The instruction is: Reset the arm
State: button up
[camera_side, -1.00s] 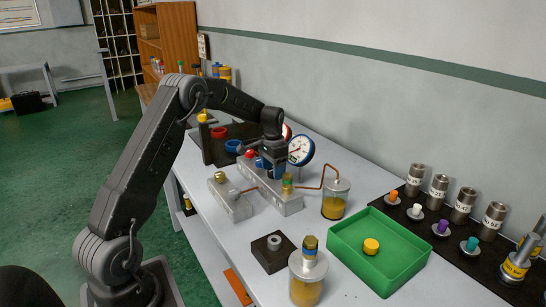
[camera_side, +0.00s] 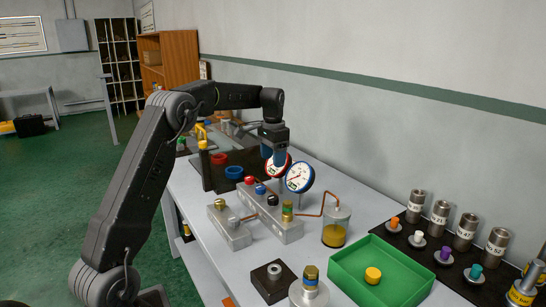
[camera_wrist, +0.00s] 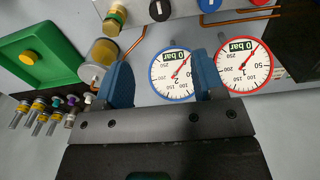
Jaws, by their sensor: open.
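My gripper (camera_side: 272,155) is open and empty, held above the bench behind the grey valve block in the side view. In the wrist view its two blue fingers (camera_wrist: 160,82) stand apart, with a blue-rimmed gauge (camera_wrist: 172,74) showing between them. A red-rimmed gauge (camera_wrist: 243,67) shows beside the right finger, and both gauges read 0 bar. In the side view the blue-rimmed gauge (camera_side: 300,177) stands at the right of the gripper. The grey valve block (camera_side: 290,229) below carries red, blue and black knobs and a yellow-green fitting. I cannot tell whether the fingers touch anything.
A jar of yellow fluid (camera_side: 336,228) joins the block by a copper pipe. A green tray (camera_side: 402,285) holds a yellow cap (camera_side: 373,275). Labelled cylinders (camera_side: 464,232) stand at the right. A dark block (camera_side: 273,278) sits near the front. Air above the bench is clear.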

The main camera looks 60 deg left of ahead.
jog(key=s+d+r+t, duration=0.1)
jog(key=s+d+r, duration=0.35)
jog(key=d, duration=0.35)
jog(key=s+d+r+t, duration=0.1)
jog(key=s+d+r, duration=0.3)
jog(key=s+d, duration=0.3)
jog(key=s+d+f+t, duration=0.3)
jog(key=s+d+f, duration=0.2)
jog(key=s+d, duration=0.7)
jog(key=s, duration=0.4)
jog(key=shift+d+f+t, duration=0.15)
jog(key=shift+d+t, duration=0.05)
jog(key=shift+t, duration=0.1)
